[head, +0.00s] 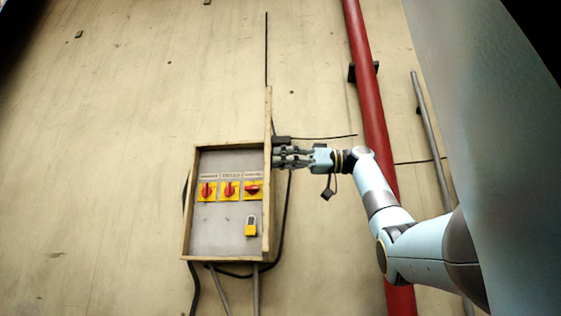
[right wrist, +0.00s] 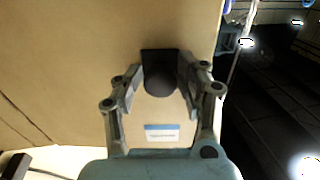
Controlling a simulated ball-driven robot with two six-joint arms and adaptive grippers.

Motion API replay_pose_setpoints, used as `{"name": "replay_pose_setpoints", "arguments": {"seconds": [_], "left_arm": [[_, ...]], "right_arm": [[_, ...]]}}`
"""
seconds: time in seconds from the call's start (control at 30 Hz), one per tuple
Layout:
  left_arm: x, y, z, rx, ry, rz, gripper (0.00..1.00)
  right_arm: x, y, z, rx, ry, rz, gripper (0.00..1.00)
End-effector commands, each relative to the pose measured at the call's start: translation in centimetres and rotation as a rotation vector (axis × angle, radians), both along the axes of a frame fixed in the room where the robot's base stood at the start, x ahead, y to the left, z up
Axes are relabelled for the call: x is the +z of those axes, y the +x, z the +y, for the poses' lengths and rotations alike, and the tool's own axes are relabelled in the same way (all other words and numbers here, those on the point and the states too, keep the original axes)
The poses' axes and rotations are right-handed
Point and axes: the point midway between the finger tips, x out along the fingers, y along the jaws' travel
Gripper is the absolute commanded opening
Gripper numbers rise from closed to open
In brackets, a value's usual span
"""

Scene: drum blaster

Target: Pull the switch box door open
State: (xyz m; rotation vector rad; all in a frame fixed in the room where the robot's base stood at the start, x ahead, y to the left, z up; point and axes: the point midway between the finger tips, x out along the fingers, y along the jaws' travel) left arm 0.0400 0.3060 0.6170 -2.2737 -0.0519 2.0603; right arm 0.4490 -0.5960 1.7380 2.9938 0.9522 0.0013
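The grey switch box (head: 227,215) hangs on the wall in the head view, its front uncovered. Its door (head: 267,185) stands swung out at the box's right edge, seen nearly edge-on. My right gripper (head: 280,157) is just right of the door, on its outer side. In the right wrist view, the door's tan outer face (right wrist: 60,60) fills much of the picture. My right gripper's fingers (right wrist: 160,82) are apart, one on each side of a black handle (right wrist: 160,68); I cannot tell whether they touch it. My left gripper is not in view.
Red-and-yellow rotary switches (head: 230,190) and a yellow padlock (head: 251,227) show inside the box. A red pipe (head: 372,110) and a thinner grey pipe (head: 430,130) run along the wall at right. Cables hang below the box. The wall left of the box is clear.

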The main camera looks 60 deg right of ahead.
Motion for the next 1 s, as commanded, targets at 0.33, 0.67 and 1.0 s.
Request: {"name": "replay_pose_setpoints", "arguments": {"seconds": [0.33, 0.67, 1.0], "left_arm": [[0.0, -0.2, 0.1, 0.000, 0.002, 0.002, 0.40], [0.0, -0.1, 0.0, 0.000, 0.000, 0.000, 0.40], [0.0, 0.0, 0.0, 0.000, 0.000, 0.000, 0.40]], "right_arm": [[0.0, 0.0, 0.0, 0.001, 0.001, 0.001, 0.52], [0.0, -4.4, -3.1, -0.002, 0.003, -0.002, 0.52], [0.1, -9.2, -6.5, 0.001, 0.002, -0.002, 0.52]]}}
